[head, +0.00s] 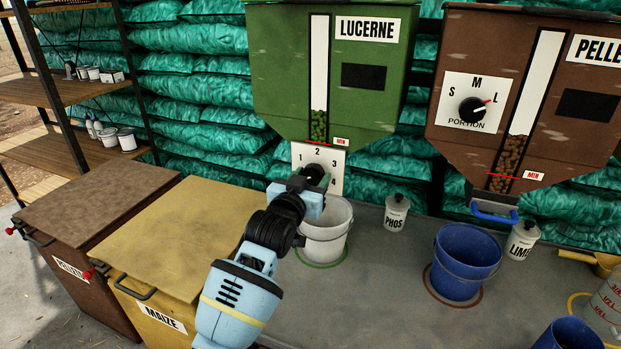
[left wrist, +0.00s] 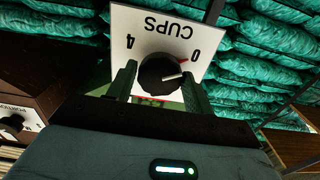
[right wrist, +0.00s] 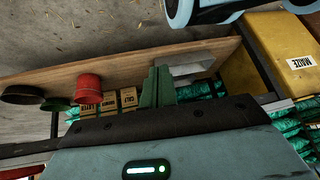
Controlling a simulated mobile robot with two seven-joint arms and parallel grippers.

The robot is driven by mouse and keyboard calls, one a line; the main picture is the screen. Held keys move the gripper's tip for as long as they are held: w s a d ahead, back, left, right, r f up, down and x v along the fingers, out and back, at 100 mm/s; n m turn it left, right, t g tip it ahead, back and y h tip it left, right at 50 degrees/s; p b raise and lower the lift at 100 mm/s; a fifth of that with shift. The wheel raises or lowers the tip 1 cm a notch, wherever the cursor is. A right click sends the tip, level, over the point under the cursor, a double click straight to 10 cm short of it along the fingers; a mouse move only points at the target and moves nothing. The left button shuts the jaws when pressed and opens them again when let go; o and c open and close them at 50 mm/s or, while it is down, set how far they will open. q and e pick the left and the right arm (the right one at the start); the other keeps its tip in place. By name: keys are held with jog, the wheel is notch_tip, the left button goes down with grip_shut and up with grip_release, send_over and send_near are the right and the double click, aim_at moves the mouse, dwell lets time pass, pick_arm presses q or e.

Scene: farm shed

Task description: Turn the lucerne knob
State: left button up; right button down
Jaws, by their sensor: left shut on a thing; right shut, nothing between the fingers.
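The green lucerne hopper (head: 270,70) hangs in the upper middle of the head view. Below its spout is a white dial plate (head: 334,160), marked 1 to 4 there. In the left wrist view the plate (left wrist: 120,35) appears upside down, with CUPS, 0 and 4 readable. My left gripper (head: 312,182) is shut on the black lucerne knob (left wrist: 163,74), a finger on each side. The knob's pale pointer line lies close to the red mark by the 0. My right gripper (right wrist: 160,88) is shut and empty, away from the hopper.
A white bucket (head: 326,235) stands below the dial, close to my left gripper. A blue bucket (head: 465,262) and PHOS jar (head: 396,214) stand to the right. The brown pellet hopper (head: 460,60) has its own dial. The maize bin (head: 180,230) is left.

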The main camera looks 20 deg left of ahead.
pick_arm(q)
jog(key=shift+r+m+p, duration=0.15)
jog(key=shift+m+p, duration=0.85)
jog(key=shift+m, duration=0.1)
jog(key=m+p, duration=0.2)
jog(key=m, duration=0.2)
jog(key=shift+p, duration=0.4)
jog(key=m+p, duration=0.1)
jog(key=m, duration=0.2)
jog(key=m+p, duration=0.1)
jog(key=m, duration=0.2)
jog(key=shift+m, duration=0.4)
jog(key=m+p, duration=0.1)
jog(key=m, duration=0.2)
jog(key=shift+m, duration=0.3)
jog(key=m, duration=0.3)
jog(key=shift+m+p, duration=0.6)
jog(key=shift+m, duration=1.3)
pick_arm(e)
notch_tip(320, 180, up, 8)
jog(key=w, duration=0.1)
jog(key=shift+w+r+t, duration=0.25)
jog(key=shift+w+t, duration=0.15)
pick_arm(q)
jog(key=shift+f, duration=0.2)
pick_arm(e)
jog(key=shift+d, duration=0.1)
